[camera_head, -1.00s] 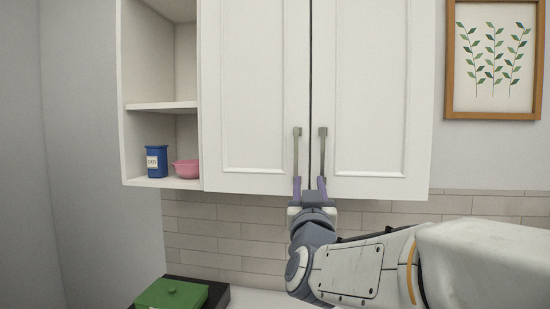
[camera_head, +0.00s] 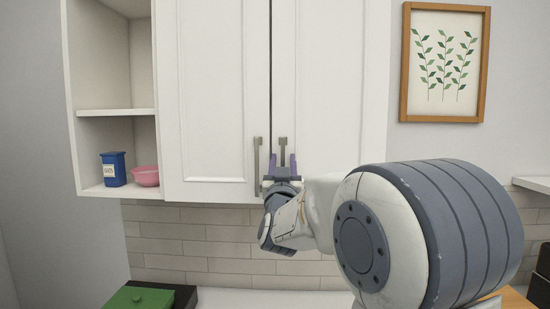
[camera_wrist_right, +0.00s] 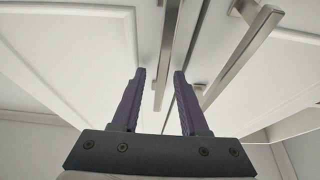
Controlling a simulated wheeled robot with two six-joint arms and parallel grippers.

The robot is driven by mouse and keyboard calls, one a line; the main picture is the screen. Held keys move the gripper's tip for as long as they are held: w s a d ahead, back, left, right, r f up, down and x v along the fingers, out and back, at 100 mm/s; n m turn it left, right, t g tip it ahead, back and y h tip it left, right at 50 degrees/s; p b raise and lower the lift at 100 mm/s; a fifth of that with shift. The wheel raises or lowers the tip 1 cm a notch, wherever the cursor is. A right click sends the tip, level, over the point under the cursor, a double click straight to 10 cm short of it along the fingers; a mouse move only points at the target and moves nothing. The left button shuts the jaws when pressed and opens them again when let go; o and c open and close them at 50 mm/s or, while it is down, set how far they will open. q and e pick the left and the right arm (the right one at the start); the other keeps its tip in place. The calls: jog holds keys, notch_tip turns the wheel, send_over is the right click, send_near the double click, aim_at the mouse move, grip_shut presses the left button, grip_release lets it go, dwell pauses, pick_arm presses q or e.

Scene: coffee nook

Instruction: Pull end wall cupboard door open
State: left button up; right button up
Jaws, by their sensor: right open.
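The wall cupboard has a left door (camera_head: 212,95) and a right door (camera_head: 330,90), both shut. Each has a grey vertical bar handle near the middle seam: the left handle (camera_head: 257,165) and the right handle (camera_head: 283,145). In the right wrist view a bar runs between the open fingers (camera_wrist_right: 158,75), with a gap showing. A second bar handle (camera_wrist_right: 242,55) is to the right there, outside the fingers. My left gripper is out of view.
An open shelf (camera_head: 115,112) left of the doors holds a blue canister (camera_head: 113,169) and a pink bowl (camera_head: 145,176). A green box (camera_head: 140,299) is below on the counter. A framed leaf picture (camera_head: 443,62) hangs at right. My right arm covers the lower right.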

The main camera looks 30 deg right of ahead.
grip_shut()
dwell(1.4)
